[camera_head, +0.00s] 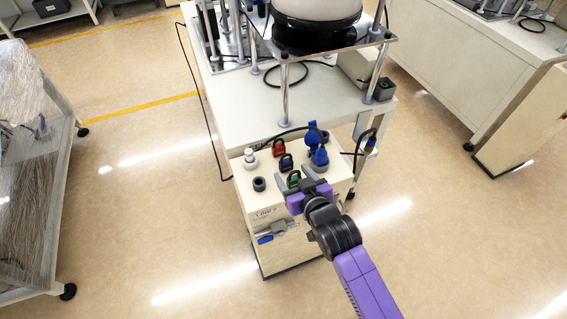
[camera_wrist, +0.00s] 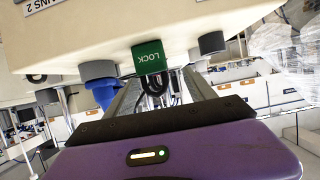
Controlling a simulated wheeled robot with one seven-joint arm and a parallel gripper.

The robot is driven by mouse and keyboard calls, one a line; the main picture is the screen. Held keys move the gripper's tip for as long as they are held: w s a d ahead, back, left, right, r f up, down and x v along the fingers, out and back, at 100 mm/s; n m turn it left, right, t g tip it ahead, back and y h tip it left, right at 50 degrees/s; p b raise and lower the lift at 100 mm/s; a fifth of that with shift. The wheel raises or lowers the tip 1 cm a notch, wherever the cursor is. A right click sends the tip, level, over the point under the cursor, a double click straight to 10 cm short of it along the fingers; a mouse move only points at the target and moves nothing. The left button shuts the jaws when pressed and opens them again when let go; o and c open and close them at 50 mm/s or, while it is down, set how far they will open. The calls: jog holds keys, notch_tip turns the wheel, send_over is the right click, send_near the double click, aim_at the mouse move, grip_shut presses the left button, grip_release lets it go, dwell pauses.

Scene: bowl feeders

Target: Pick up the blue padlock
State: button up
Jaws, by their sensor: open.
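Two blue things stand at the right of the small cabinet's top in the head view: a nearer one (camera_head: 320,157) and a taller one (camera_head: 312,131) behind it. At this size I cannot tell which of them is a padlock. The wrist view shows a blue piece (camera_wrist: 103,93) beside a grey round part, partly hidden by a finger. A green padlock (camera_head: 293,177) marked LOCK lies at my gripper (camera_head: 306,181); it also shows in the wrist view (camera_wrist: 148,57), just beyond the fingertips. My gripper is open, with nothing held between its fingers.
A red padlock (camera_head: 279,147) and a black padlock (camera_head: 287,162) stand left of the blue things. A white-grey fitting (camera_head: 250,158) and a dark round knob (camera_head: 259,184) are at the left. A black cable and the feeder table (camera_head: 240,115) lie behind.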

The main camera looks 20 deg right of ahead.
aim_at(287, 164)
jog(key=shift+d+p+x, duration=0.15)
jog(key=shift+p+x, duration=0.1)
jog(key=shift+x, duration=1.5)
jog(key=shift+d+p+x, duration=0.15)
jog(key=shift+p+x, duration=0.05)
jog(key=shift+x, duration=1.6)
jog(key=shift+r, duration=0.1)
grip_shut()
